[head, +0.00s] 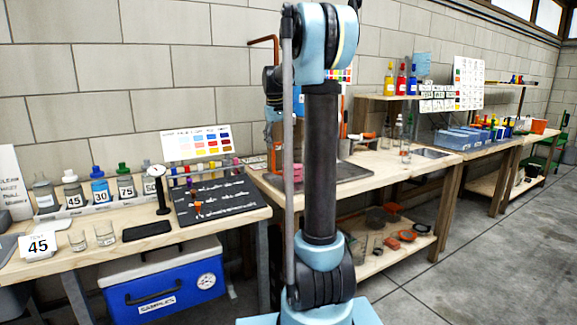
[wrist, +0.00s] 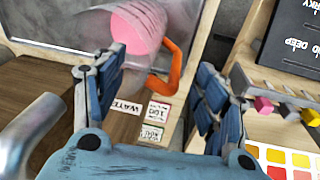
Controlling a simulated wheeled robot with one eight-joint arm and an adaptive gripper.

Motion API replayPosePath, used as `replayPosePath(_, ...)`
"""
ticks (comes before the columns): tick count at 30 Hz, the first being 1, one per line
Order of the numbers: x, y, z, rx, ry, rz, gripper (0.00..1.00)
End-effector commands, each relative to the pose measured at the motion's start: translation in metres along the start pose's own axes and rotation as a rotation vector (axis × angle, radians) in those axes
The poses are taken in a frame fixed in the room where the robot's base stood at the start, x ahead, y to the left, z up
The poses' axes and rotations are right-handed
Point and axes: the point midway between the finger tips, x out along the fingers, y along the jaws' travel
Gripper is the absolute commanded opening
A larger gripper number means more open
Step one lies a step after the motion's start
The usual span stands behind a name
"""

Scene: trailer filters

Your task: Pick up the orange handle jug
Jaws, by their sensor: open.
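The jug (wrist: 140,27) is in the upper middle of the wrist view, with a clear body, pink contents and an orange handle (wrist: 173,62). My gripper (wrist: 157,72) is open, with one blue finger on each side of the picture. The jug and its handle appear between and beyond the fingertips, and nothing is held. The left finger overlaps the jug's edge in the picture; I cannot tell whether they touch. In the head view my arm hides most of the jug, and a bit of pink (head: 298,172) shows beside the arm.
A metal-edged tray or board lies under the jug on the wooden bench (head: 415,165). White labels (wrist: 152,122) lie nearby. A rack with coloured pegs (wrist: 264,106) and a dark board (wrist: 293,45) are at right in the wrist view. Bottles (head: 100,188) line the left bench.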

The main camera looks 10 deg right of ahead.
Motion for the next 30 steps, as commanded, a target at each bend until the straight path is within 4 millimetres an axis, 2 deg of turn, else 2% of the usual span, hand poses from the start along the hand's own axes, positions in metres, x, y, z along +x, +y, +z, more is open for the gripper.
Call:
replayPosePath(3,0.018,-0.002,-0.001,0.000,0.000,0.000,0.66)
replayPosePath(8,0.034,-0.001,-0.001,0.001,0.000,0.000,0.66)
replayPosePath(17,0.038,-0.001,0.000,0.000,0.000,0.000,0.66)
replayPosePath(26,0.038,-0.001,0.000,0.000,0.000,0.000,0.00)
replayPosePath(30,0.038,-0.001,0.000,0.000,0.000,0.001,0.00)
